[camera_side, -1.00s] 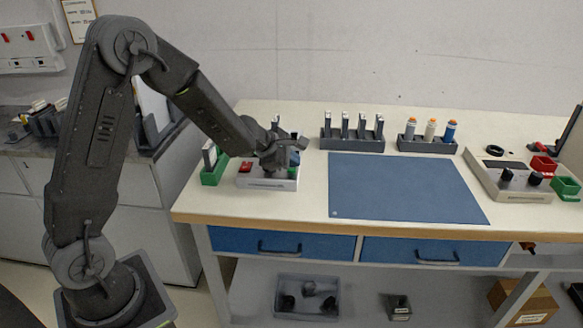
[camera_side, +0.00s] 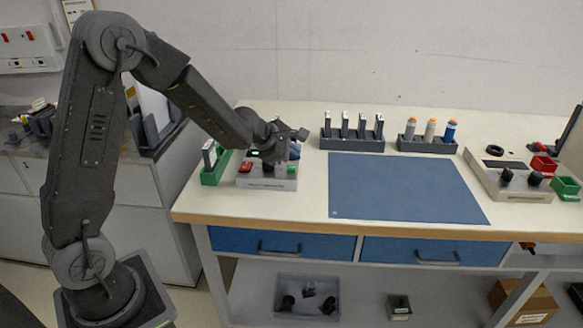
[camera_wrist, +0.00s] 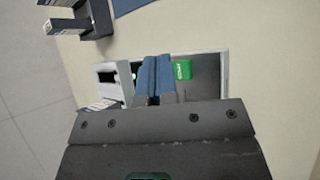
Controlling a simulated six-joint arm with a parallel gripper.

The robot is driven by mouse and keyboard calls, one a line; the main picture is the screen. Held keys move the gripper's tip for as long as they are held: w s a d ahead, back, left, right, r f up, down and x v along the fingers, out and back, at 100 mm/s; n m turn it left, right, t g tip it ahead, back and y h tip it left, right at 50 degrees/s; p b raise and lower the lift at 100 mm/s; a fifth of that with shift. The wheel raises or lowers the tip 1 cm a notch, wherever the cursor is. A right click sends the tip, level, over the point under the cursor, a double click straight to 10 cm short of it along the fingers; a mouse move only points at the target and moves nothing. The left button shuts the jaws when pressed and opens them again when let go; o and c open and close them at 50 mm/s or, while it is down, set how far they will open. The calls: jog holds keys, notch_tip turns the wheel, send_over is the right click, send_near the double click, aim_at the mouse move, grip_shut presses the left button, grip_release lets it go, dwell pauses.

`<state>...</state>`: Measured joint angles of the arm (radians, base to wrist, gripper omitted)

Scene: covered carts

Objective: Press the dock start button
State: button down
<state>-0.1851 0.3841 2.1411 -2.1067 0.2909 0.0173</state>
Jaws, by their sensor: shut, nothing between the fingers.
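The dock (camera_side: 264,183) is a low pale box with a dark top near the left end of the bench. Its green start button (camera_side: 291,169) is at the front right of the top, and a red button (camera_side: 246,168) is at the front left. In the wrist view the green button (camera_wrist: 182,70), with white lettering, is fully visible just right of my gripper (camera_wrist: 154,78). The blue fingers are shut and empty. They appear above the dock, apart from the button. My gripper hides part of the dock's top.
A green holder (camera_side: 214,169) stands close left of the dock. A dark rack (camera_side: 352,139) and a bottle rack (camera_side: 427,144) stand behind the blue mat (camera_side: 405,188), which is clear. A panel with black knobs (camera_side: 510,188) is at the right.

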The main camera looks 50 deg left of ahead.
jog(key=shift+r, duration=2.25)
notch_tip(320, 180, up, 7)
send_over(292, 168)
jog(key=shift+s, duration=0.1)
jog(key=w+d+r, duration=0.3)
jog(key=w+d, duration=0.3)
jog(key=shift+d, duration=0.35)
